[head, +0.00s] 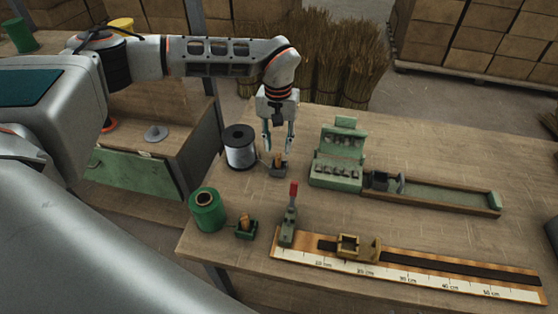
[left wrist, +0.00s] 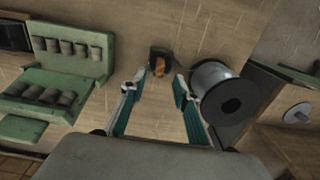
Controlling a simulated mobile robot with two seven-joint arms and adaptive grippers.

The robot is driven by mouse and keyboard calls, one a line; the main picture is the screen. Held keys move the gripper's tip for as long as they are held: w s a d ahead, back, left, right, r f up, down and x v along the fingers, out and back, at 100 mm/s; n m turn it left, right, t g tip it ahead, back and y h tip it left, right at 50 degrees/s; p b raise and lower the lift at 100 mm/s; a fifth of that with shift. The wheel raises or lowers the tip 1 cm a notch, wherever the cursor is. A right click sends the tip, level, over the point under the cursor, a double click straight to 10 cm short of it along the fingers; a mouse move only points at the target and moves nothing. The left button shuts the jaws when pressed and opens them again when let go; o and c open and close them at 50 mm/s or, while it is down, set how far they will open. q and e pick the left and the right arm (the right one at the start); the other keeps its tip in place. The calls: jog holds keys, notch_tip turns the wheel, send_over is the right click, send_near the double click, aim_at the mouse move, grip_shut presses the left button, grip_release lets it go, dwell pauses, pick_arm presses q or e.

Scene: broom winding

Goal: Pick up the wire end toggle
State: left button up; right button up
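The wire end toggle (head: 278,160) is a small brown wooden piece standing in a dark holder (head: 278,172) on the workbench, just right of the wire spool (head: 240,152). In the left wrist view the toggle (left wrist: 159,68) shows ahead of the fingertips, near the middle. My left gripper (head: 277,149) points down over the toggle, its teal fingers spread apart with nothing between them. In the left wrist view the left gripper (left wrist: 159,83) is open, and the toggle lies roughly in line with the gap. My right gripper is not in view.
A green spool (head: 207,212) and a second small wooden piece in a green holder (head: 246,229) stand at the bench's left. A red-handled clamp (head: 289,222) and ruler board (head: 420,276) lie in front. A green rack (head: 338,165) stands right of the gripper.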

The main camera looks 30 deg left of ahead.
aim_at(278, 155)
pick_arm(q)
jog(key=f, duration=0.3)
jog(key=shift+s+d+f+p, duration=0.15)
jog(key=shift+s+f+p, duration=0.15)
jog(key=shift+f, duration=0.05)
jog(key=shift+w+f, duration=0.1)
jog(key=shift+f, duration=0.45)
grip_shut()
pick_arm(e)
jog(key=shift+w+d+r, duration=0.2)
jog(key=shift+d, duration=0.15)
pick_arm(q)
jog(key=shift+r, duration=0.15)
